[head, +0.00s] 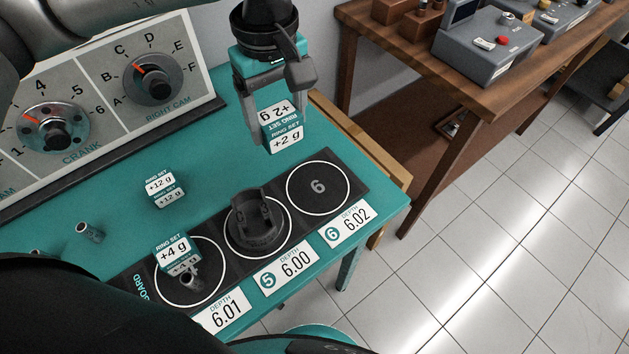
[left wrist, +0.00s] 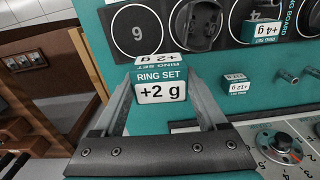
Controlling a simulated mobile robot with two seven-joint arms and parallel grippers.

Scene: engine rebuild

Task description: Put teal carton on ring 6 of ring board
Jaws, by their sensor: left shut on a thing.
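My left gripper (head: 277,122) is shut on the teal carton (head: 284,138), labelled "RING SET +2 g". It holds the carton in the air above the back of the teal table. The carton also shows between the fingers in the left wrist view (left wrist: 161,84). Ring 6 (head: 318,188) is an empty white circle at the right end of the black ring board (head: 354,186), in front of and right of the carton. Ring 5 (head: 258,222) holds a dark cylindrical part. My right gripper is not clearly in view.
A +12 g carton (head: 164,188) stands on the teal table. A dial panel (head: 100,85) stands at the back left. Depth cards (head: 347,223) line the front edge.

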